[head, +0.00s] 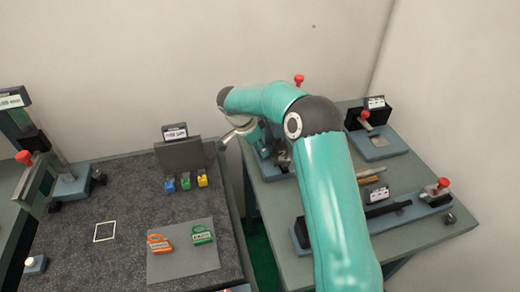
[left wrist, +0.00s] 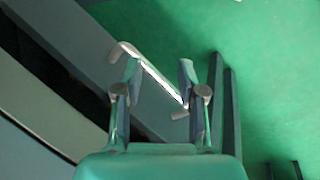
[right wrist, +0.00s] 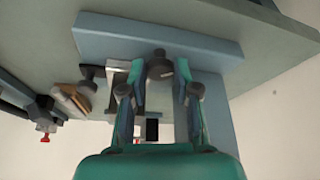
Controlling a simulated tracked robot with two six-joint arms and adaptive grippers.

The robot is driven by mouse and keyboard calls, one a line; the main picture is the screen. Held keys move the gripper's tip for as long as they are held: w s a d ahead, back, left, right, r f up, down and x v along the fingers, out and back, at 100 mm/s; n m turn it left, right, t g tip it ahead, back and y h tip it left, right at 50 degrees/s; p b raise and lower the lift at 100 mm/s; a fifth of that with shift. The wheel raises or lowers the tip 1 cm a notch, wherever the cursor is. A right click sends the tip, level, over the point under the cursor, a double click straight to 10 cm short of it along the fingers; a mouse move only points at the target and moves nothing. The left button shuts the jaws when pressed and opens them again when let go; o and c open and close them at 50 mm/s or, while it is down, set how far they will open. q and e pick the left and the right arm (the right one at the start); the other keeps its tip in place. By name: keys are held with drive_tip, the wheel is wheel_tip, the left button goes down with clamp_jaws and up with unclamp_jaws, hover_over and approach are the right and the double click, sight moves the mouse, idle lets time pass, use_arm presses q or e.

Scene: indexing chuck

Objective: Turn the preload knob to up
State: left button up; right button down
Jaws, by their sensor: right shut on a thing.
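In the right wrist view my right gripper (right wrist: 160,72) is shut on a dark round knob (right wrist: 160,64), with a fingertip on each side. The knob is on a blue-grey fixture (right wrist: 205,48). I take it as the preload knob; no mark showing its setting is readable. In the head view this fixture (head: 284,170) is mostly behind my right arm, and the knob and right fingertips are hidden. In the left wrist view my left gripper (left wrist: 160,72) is open, its fingertips apart. A bent silver bar (left wrist: 150,75) passes behind them.
Other fixtures stand on the right bench, one with a red knob (head: 365,115) at the back and one with a red ball (head: 443,183) in front. The left bench holds a grey mat (head: 190,262) with orange (head: 159,244) and green (head: 202,235) padlock-like items. A gap separates the benches.

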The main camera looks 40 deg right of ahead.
drive_tip(key=c, duration=0.9)
unclamp_jaws()
drive_tip(key=shift+o, duration=0.2)
drive_tip(key=v, duration=1.2)
